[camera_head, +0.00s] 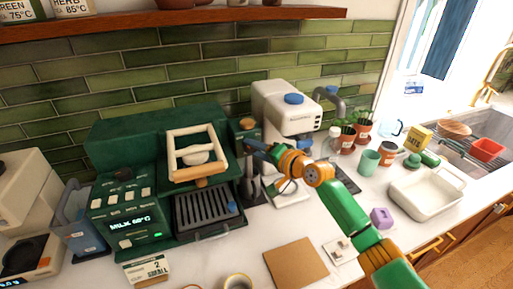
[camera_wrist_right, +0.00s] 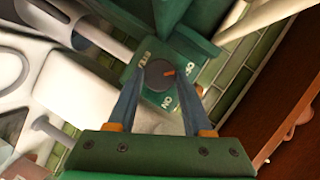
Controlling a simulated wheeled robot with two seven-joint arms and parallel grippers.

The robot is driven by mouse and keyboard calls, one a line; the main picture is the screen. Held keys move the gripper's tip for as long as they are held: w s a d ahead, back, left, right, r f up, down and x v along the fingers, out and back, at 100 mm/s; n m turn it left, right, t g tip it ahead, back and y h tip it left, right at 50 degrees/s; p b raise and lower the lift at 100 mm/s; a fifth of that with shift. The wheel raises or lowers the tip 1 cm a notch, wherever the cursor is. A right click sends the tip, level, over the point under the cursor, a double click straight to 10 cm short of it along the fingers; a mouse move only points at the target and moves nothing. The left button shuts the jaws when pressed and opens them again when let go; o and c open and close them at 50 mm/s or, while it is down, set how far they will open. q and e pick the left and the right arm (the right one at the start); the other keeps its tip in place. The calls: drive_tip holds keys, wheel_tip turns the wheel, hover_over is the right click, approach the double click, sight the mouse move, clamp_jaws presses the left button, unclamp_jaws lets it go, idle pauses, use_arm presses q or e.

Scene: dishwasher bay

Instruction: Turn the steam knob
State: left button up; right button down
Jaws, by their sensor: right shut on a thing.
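The green coffee machine (camera_head: 130,150) stands at the back left of the counter in the head view. My right gripper (camera_head: 250,146) reaches the machine's right side and is shut on the knob; it also shows in the wrist view (camera_wrist_right: 160,73). In the head view the knob is hidden. My left gripper is not in view.
A white grinder-like machine (camera_head: 291,108) stands just right of the gripper. A drip tray (camera_head: 205,213) is at the machine's front. A brown mat (camera_head: 296,263), tape roll (camera_head: 238,282), purple block (camera_head: 381,218) and white basin (camera_head: 426,193) lie on the counter.

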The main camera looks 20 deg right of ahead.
drive_tip(key=shift+r, duration=0.3)
drive_tip(key=c, duration=0.6)
unclamp_jaws()
drive_tip(key=o, duration=0.3)
drive_tip(key=shift+w, duration=0.1)
drive_tip(key=shift+w+f, duration=0.1)
drive_tip(key=shift+f, duration=0.1)
drive_tip(key=b+v, duration=0.2)
drive_tip(key=v, duration=0.5)
